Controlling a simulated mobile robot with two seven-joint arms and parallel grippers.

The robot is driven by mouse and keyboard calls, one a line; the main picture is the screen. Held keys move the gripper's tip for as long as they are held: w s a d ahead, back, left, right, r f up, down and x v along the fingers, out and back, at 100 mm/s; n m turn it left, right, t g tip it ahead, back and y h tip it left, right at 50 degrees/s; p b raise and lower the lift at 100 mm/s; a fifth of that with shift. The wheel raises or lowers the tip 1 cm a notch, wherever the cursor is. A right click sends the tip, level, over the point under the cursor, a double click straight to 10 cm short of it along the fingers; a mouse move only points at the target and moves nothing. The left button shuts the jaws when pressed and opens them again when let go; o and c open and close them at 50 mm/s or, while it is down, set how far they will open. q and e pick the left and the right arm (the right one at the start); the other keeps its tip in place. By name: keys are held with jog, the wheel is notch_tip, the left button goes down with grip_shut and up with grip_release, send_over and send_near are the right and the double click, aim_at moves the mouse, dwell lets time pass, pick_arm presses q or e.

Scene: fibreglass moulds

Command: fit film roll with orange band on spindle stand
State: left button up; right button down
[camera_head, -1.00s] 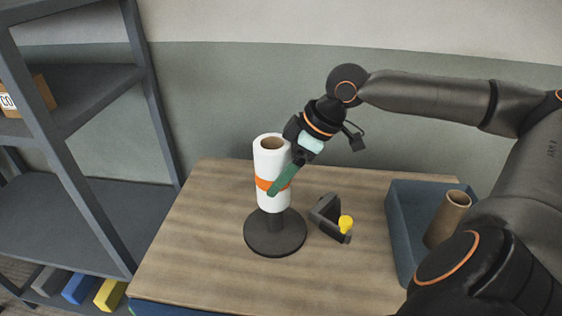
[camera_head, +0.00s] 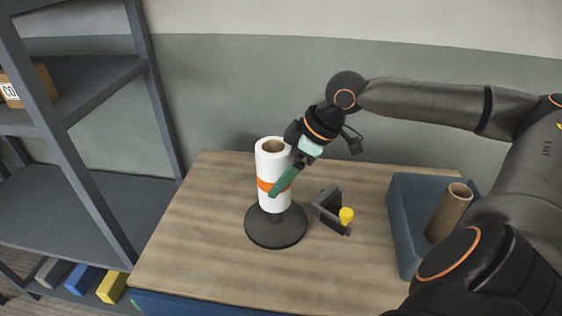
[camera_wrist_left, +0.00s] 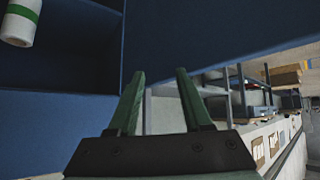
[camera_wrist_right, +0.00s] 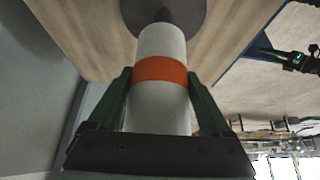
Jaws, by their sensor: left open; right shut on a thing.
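The white film roll with an orange band (camera_head: 271,170) stands nearly upright over the spindle stand (camera_head: 276,229), whose dark round base rests on the wooden table. The roll's lower end is at the stand's short post, and whether the post is inside the core is hidden. My right gripper (camera_head: 279,187) is shut on the film roll. In the right wrist view the fingers (camera_wrist_right: 158,90) clasp the roll (camera_wrist_right: 161,88) from both sides, with the stand's base (camera_wrist_right: 190,14) beyond it.
On the table (camera_head: 200,235) a dark bracket-like tool with a yellow knob (camera_head: 346,215) lies right of the stand. A blue bin (camera_head: 405,220) with a brown cardboard tube (camera_head: 449,212) stands further right. Grey shelving (camera_head: 75,190) is at left. The table's left part is clear.

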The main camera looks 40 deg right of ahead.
jog(key=shift+f, duration=0.1)
jog(key=shift+f+b, duration=0.7)
jog(key=shift+f, duration=1.85)
grip_release()
jog(key=shift+f, duration=0.1)
jog(key=shift+s, duration=0.1)
jog(key=p+v, duration=0.1)
jog(key=v, duration=1.1)
jog(key=shift+r, duration=0.3)
jog(key=shift+d, duration=0.1)
